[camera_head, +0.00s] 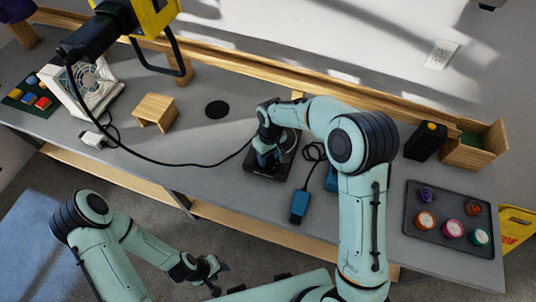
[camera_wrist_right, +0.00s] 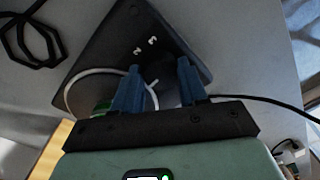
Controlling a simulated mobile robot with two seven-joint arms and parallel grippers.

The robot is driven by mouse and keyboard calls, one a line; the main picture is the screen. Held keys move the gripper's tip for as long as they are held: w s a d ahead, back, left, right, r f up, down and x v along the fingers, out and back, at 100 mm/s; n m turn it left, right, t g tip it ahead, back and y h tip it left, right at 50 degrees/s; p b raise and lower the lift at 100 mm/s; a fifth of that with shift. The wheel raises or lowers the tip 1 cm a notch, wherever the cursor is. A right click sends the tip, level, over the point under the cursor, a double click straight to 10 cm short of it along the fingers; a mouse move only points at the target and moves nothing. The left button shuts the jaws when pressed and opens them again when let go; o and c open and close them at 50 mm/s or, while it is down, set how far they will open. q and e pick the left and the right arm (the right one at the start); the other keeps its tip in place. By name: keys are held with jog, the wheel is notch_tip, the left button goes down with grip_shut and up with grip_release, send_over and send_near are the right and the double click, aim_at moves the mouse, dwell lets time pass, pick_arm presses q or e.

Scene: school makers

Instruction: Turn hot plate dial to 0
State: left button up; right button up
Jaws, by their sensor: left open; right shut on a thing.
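The black hot plate (camera_head: 268,174) lies on the grey workbench, below my right gripper (camera_head: 266,154). In the right wrist view the hot plate's black body (camera_wrist_right: 118,48) shows with small white marks. There my right gripper (camera_wrist_right: 160,67) has its two blue fingers down at the plate, with a dark grey part between them. They are shut on this part, which looks like the dial; its setting cannot be read. A pale ring lies around the left finger. My left gripper (camera_head: 211,272) is open and empty in front of the bench, away from the hot plate.
A blue block on a black cable (camera_head: 299,206) lies right of the hot plate. A black disc (camera_head: 217,109) and a wooden stand (camera_head: 154,110) are to the left. A tray (camera_head: 421,235) of jars is at the right. A black cable crosses the bench.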

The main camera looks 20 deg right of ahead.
jog(key=shift+r, duration=0.1)
dwell(0.3)
jog(key=o, duration=1.1)
jog(key=shift+c, duration=0.2)
